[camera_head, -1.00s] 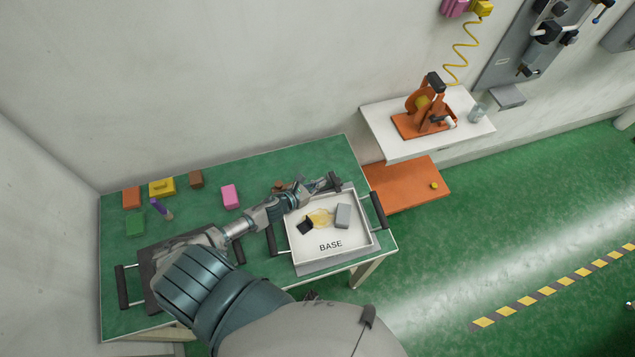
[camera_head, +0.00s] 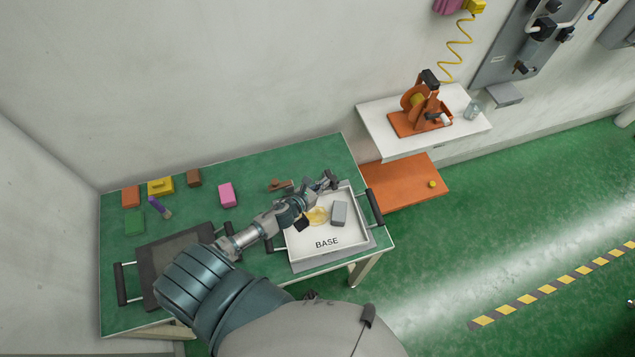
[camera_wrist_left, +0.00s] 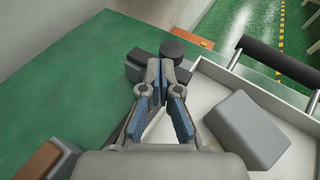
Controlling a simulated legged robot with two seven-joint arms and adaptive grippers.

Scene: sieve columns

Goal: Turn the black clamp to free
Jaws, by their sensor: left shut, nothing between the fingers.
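The black clamp (camera_head: 334,177) is a small dark piece at the back edge of the white BASE tray (camera_head: 297,245). In the left wrist view, the black clamp (camera_wrist_left: 173,49) shows as a dark round knob and dark blocks just beyond my fingertips. My left gripper (camera_head: 323,184) is over the tray's back edge, close to the clamp. In the left wrist view, the left gripper (camera_wrist_left: 161,72) has its fingertips together, with nothing between them. The fingertips overlap part of the clamp, and I cannot tell whether they touch it. My right gripper is out of view.
The tray holds a grey block (camera_head: 339,213), a yellow heap (camera_head: 317,216) and a black block (camera_head: 301,224). A dark tray (camera_head: 160,261) lies left on the green table (camera_head: 270,160). Several coloured blocks line the back left. The table is clear behind the clamp.

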